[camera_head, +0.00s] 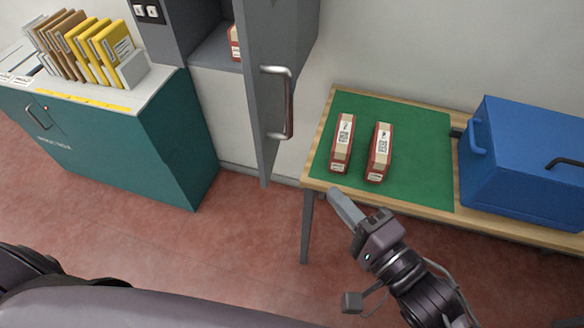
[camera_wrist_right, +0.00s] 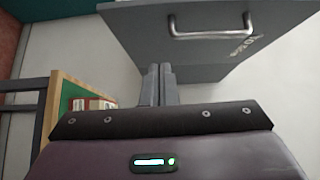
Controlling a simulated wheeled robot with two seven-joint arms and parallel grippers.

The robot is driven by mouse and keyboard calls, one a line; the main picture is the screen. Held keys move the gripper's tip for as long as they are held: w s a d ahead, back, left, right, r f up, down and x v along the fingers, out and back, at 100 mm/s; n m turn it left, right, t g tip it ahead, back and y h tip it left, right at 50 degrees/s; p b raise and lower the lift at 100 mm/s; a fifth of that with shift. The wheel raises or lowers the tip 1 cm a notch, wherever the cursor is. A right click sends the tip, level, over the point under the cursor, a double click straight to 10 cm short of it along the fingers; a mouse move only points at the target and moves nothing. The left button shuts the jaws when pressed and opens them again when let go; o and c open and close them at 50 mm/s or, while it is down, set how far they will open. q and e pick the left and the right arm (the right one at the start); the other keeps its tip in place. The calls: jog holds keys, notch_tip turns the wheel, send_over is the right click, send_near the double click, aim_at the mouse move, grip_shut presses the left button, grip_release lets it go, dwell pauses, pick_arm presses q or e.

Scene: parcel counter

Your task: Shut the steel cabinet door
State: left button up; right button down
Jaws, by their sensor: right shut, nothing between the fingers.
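The steel cabinet (camera_head: 180,30) is a grey cabinet on the back wall. Its door (camera_head: 255,100) stands open, swung out toward me, with a metal bar handle (camera_head: 289,103) on its right-hand face. In the right wrist view the door (camera_wrist_right: 195,50) and its handle (camera_wrist_right: 212,27) fill the upper right. My right gripper (camera_head: 335,194) is shut and empty, in front of the table's left front edge, below and to the right of the door and apart from it in the head view. It also shows in the wrist view (camera_wrist_right: 158,72). My left gripper is out of view.
A wooden table with a green mat (camera_head: 420,125) holds two red-and-cream boxes (camera_head: 342,144) and a blue case (camera_head: 525,160). A teal counter (camera_head: 165,140) with files (camera_head: 90,45) stands at left. A similar box (camera_head: 235,43) sits inside the cabinet. Floor between counter and table is clear.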

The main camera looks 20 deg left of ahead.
jog(key=p, duration=0.3)
send_near(268, 142)
jog(key=w, duration=0.4)
jog(key=a+p, duration=0.2)
jog(key=a, duration=0.2)
jog(key=shift+a+r, duration=0.1)
jog(key=shift+a, duration=0.05)
